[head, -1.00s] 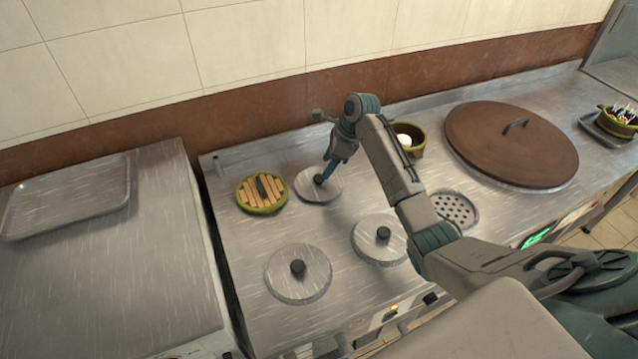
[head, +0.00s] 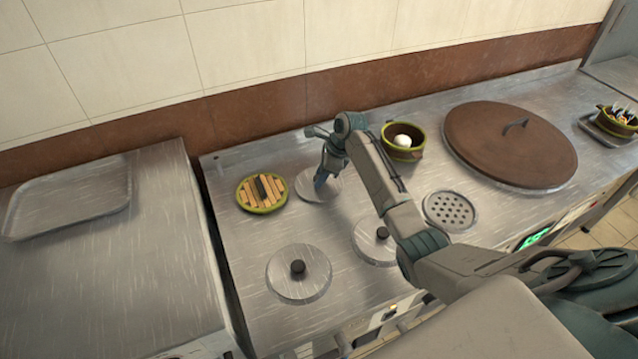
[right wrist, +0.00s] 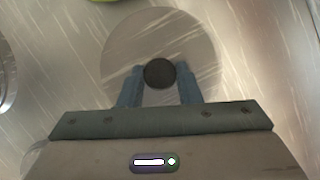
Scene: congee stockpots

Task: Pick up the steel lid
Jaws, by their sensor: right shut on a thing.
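Three round steel lids with dark knobs show in the head view: a back lid (head: 305,187), a front left lid (head: 298,283) and a front right lid (head: 368,244), partly covered by my arm. My right gripper (head: 321,184) is at the back lid, fingers pointing down, and hides its knob in the head view. In the right wrist view the fingers (right wrist: 160,71) are shut on the black knob (right wrist: 159,74) of this steel lid (right wrist: 198,45), one on each side. The lid looks level at the counter; I cannot tell any gap below it. My left gripper is out of view.
A green-rimmed pot with a slatted wooden top (head: 262,192) stands close left of the back lid. A green bowl with a white ball (head: 403,140), a large brown lid (head: 510,145) and a perforated drain (head: 450,210) lie right. An empty tray (head: 68,198) rests on the left counter.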

